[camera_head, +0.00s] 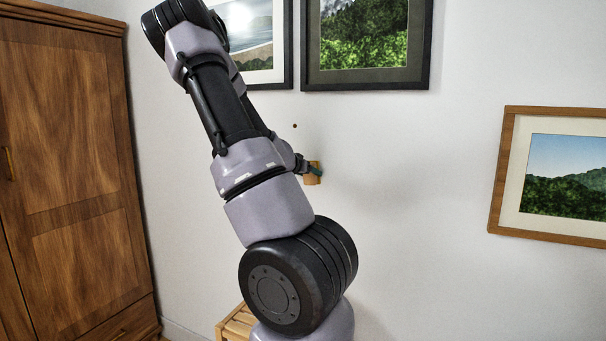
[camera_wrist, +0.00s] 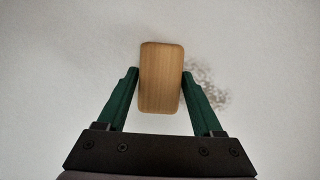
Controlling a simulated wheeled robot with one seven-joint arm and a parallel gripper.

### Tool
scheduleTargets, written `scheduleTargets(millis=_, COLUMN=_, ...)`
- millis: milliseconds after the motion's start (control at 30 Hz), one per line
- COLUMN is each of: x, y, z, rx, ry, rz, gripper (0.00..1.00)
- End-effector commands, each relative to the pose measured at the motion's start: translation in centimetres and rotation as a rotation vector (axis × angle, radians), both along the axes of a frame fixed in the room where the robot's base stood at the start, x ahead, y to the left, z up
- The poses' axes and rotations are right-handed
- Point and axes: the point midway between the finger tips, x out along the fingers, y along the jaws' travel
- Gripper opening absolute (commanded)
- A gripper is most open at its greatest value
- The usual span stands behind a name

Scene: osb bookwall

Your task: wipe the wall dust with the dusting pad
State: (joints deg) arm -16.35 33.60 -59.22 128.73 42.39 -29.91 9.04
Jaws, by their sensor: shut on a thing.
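The dusting pad (camera_wrist: 161,78) shows its wooden back in the wrist view, upright between the two green fingers. My gripper (camera_wrist: 160,80) is shut on it. In the head view the pad (camera_head: 312,173) is a small wooden block close to the white wall, and my gripper (camera_head: 307,170) is partly hidden behind my arm. I cannot tell for sure whether the pad touches the wall. The wall dust (camera_wrist: 207,84) is a patch of brown specks just right of the pad in the wrist view; the pad may hide part of it. A small brown spot (camera_head: 295,126) shows on the wall above the pad in the head view.
Two dark-framed pictures (camera_head: 366,42) (camera_head: 262,40) hang above, partly behind my arm. A wood-framed picture (camera_head: 497,170) hangs at the right. A wooden wardrobe (camera_head: 70,130) stands at the left. A slatted wooden piece (camera_head: 236,325) is low, beside my arm. The wall between is bare.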

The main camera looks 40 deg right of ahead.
Motion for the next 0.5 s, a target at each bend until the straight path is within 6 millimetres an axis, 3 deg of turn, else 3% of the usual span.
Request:
scheduleTargets(millis=267, x=0.3, y=-0.2, z=0.0, rx=-0.002, ry=0.000, rz=0.003, gripper=0.23)
scheduleTargets(millis=500, x=2.1, y=0.7, z=0.1, rx=-0.004, ry=0.002, rz=0.006, gripper=0.23)
